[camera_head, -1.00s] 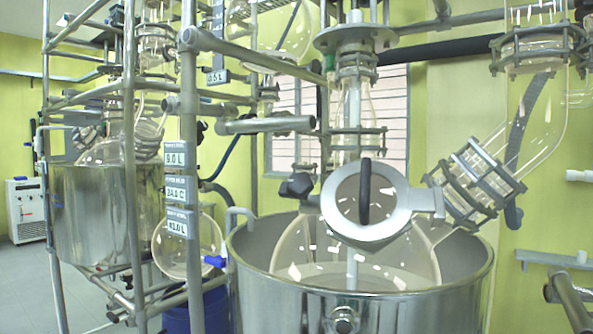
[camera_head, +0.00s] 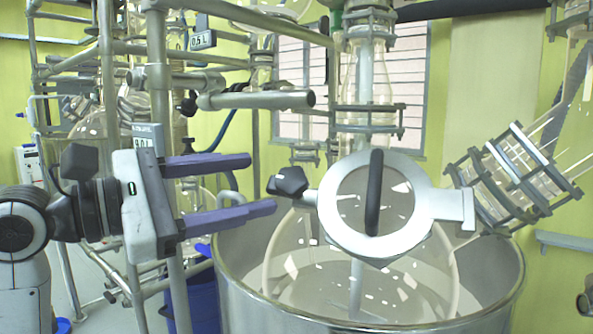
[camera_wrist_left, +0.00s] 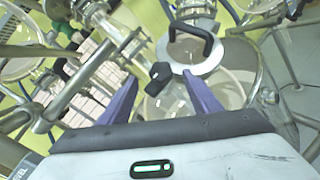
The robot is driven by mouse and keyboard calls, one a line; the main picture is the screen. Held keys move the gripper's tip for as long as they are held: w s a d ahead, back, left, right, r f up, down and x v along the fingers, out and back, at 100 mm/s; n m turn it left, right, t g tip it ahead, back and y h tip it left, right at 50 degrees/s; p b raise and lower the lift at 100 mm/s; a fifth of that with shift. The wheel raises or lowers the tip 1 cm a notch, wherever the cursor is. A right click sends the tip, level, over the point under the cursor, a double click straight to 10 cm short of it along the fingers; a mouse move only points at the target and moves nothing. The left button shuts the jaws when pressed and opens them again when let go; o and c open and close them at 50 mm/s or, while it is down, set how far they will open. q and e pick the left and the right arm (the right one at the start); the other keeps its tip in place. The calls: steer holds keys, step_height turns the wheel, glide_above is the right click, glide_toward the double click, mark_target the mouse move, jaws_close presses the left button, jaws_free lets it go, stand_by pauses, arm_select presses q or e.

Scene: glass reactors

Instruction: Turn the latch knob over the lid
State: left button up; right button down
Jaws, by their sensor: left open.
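The round lid (camera_head: 332,226) is a pale metal ring with a clear window and a black arched handle (camera_head: 375,192), on the glass reactor vessel. The black latch knob (camera_head: 288,181) sticks out at the lid's left side on a short stem. My left gripper (camera_head: 263,184) is open, its two purple fingers pointing right at the knob, a short way left of it and apart from it. In the left wrist view the knob (camera_wrist_left: 159,72) shows ahead, between the purple fingers (camera_wrist_left: 163,92), with the lid (camera_wrist_left: 196,52) just behind it. My right gripper is not in view.
A large steel pot (camera_head: 375,318) surrounds the vessel below the lid. A horizontal grey pipe (camera_head: 257,100) runs above my left gripper, and a metal post stands behind it. A clamped glass neck (camera_head: 512,178) is right of the lid.

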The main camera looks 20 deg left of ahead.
mark_target(290, 178)
arm_select(q)
steer(key=x, duration=0.3)
steer(key=shift+w+d, duration=0.15)
steer(key=shift+d, duration=0.05)
steer(key=p+x, duration=0.1)
steer(key=x, duration=0.2)
steer(key=shift+w+d, duration=0.2)
steer(key=shift+w, duration=0.15)
steer(key=shift+w+d, duration=0.2)
steer(key=shift+w, duration=0.05)
steer(key=shift+w+d+f, duration=0.1)
steer(key=shift+w, duration=0.1)
steer(key=c, duration=1)
steer(key=shift+c, duration=0.3)
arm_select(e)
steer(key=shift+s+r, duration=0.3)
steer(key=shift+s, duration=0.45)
